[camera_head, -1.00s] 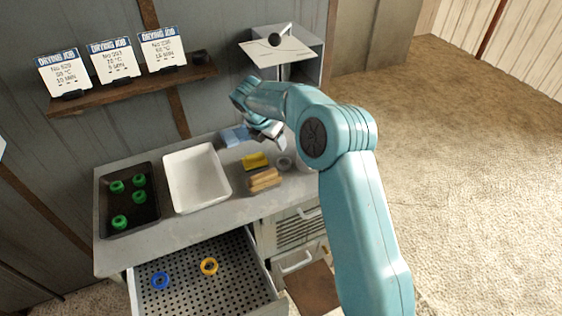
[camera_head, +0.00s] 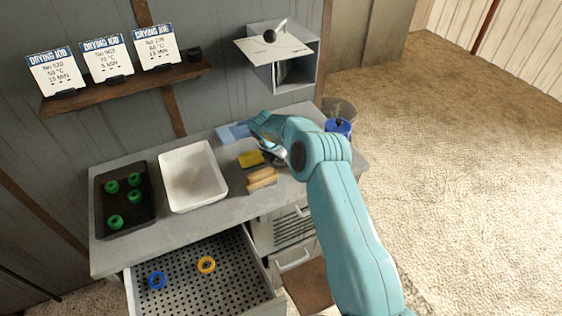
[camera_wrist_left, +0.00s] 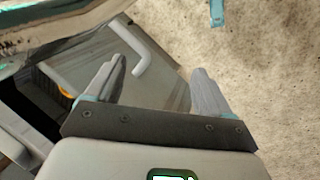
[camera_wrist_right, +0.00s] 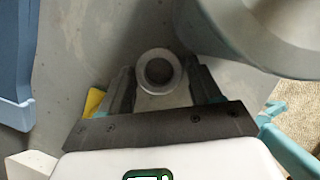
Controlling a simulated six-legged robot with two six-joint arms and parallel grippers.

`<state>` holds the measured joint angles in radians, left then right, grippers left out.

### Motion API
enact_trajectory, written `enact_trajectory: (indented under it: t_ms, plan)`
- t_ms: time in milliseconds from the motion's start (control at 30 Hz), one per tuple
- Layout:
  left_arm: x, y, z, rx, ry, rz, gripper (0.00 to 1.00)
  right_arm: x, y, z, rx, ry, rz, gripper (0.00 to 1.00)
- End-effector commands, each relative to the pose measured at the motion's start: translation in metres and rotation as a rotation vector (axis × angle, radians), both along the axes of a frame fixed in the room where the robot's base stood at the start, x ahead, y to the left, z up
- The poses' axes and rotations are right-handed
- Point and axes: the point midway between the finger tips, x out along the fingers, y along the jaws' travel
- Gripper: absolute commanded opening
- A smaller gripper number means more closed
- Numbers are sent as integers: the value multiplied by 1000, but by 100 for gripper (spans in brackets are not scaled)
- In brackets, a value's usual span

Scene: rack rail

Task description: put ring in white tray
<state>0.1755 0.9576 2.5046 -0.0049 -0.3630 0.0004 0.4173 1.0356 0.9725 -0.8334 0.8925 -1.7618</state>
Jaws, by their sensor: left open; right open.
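A grey ring (camera_wrist_right: 158,70) lies on the worktop in the right wrist view. My right gripper (camera_wrist_right: 161,78) is open, with one finger on each side of the ring. Contact cannot be told. In the head view my right arm hides the ring. The white tray (camera_head: 192,176) is empty and stands left of my right gripper on the worktop. Blue (camera_head: 157,281) and yellow (camera_head: 206,265) rings lie in the open perforated drawer, and several green rings (camera_head: 116,222) lie in the black tray (camera_head: 133,222). My left gripper (camera_wrist_left: 160,82) is open and empty, outside the head view.
A yellow sponge (camera_head: 250,159), a wooden brush (camera_head: 262,178) and a blue item (camera_head: 234,132) sit between the white tray and my right gripper. A large grey round object (camera_wrist_right: 270,30) is close by in the right wrist view. The drawer (camera_head: 235,275) juts out in front.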

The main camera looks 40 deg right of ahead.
Motion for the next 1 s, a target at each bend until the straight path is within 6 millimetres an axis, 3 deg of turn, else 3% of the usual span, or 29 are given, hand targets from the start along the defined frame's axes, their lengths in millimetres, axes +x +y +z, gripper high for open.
enact_trajectory:
  t_ms: [233, 333, 367, 1000]
  plan:
    - [0, 0, 0, 0, 0, 1, 82, 0, -1, -2, 0, -1, 1, 60]
    - [0, 0, 0, 0, 0, 0, 82, 0, -1, -2, 0, 0, 0, 28]
    - [0, 0, 0, 0, 0, 0, 82, 0, -1, -2, 0, 0, 0, 26]
    - [0, 0, -1, 0, 0, 0, 82, 2, 5, 11, -1, -4, 0, 26]
